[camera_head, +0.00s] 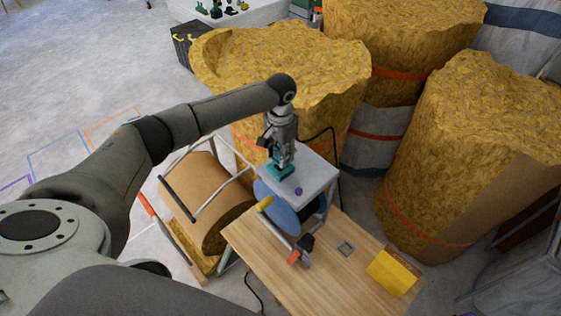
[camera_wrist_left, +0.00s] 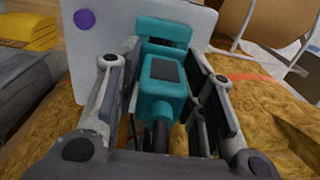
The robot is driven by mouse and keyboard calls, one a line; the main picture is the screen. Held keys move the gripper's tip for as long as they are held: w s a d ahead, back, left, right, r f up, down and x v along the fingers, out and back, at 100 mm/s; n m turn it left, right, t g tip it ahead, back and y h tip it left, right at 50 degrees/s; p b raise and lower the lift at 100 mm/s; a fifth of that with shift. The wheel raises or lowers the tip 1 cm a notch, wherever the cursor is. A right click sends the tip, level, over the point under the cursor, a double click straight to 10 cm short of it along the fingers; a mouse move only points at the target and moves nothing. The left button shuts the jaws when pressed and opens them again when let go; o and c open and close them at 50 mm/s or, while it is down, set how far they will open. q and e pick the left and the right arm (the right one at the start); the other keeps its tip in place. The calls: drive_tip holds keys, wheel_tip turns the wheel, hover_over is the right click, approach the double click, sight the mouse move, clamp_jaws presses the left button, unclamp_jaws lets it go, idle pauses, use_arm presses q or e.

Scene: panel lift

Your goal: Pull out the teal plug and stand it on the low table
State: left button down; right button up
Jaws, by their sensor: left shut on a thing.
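The teal plug (camera_head: 281,171) is at the grey-white panel (camera_head: 312,179), near its left part in the head view. It also shows large in the left wrist view (camera_wrist_left: 164,80), with a black cable end toward the camera. My left gripper (camera_head: 281,157) is shut on the plug from above, one finger on each side. Whether the plug is still seated in the panel cannot be told. The low table (camera_head: 260,256) has a light wooden top and stands in front of the panel. My right gripper does not show.
A blue disc (camera_head: 279,207) sits under the panel. Large straw-coloured bales (camera_head: 476,150) stand behind and to the right.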

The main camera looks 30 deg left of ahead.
use_arm(q)
drive_tip(key=shift+r+p, duration=0.4)
drive_tip(key=shift+r, duration=1)
